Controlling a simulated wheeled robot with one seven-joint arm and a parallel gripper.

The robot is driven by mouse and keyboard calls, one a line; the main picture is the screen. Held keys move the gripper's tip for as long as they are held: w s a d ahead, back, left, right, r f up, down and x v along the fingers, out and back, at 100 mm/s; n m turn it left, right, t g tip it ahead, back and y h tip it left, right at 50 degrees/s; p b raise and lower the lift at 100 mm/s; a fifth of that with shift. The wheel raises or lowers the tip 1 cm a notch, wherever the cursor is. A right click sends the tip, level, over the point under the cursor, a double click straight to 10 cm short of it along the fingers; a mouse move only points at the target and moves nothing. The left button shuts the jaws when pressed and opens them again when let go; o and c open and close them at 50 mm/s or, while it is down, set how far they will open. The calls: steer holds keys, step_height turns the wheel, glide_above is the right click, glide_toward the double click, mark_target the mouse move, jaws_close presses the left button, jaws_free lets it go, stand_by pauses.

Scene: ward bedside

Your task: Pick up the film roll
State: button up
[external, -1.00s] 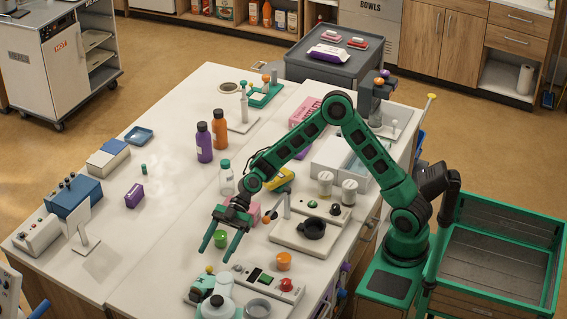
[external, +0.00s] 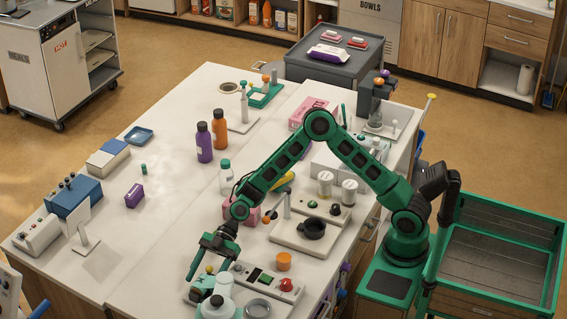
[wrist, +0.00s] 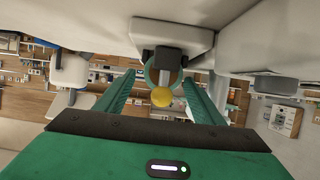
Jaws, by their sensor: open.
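I cannot tell for sure which thing is the film roll. My gripper (external: 206,273) is open over the near end of the long white table, its fingers pointing down toward a pale device with a teal part and a yellow knob (external: 209,269). In the wrist view, the gripper (wrist: 160,100) has its two green fingers apart, and the yellow knob (wrist: 162,97) shows between them. A teal ring (wrist: 150,72) and a dark block are just beyond the knob. Nothing is visibly held. The arm partly hides this device in the external view.
The table's left half has free room.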

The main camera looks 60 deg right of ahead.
steer(key=c, duration=1.2)
steer(key=shift+w+r, duration=0.1)
steer(key=shift+r, duration=0.05)
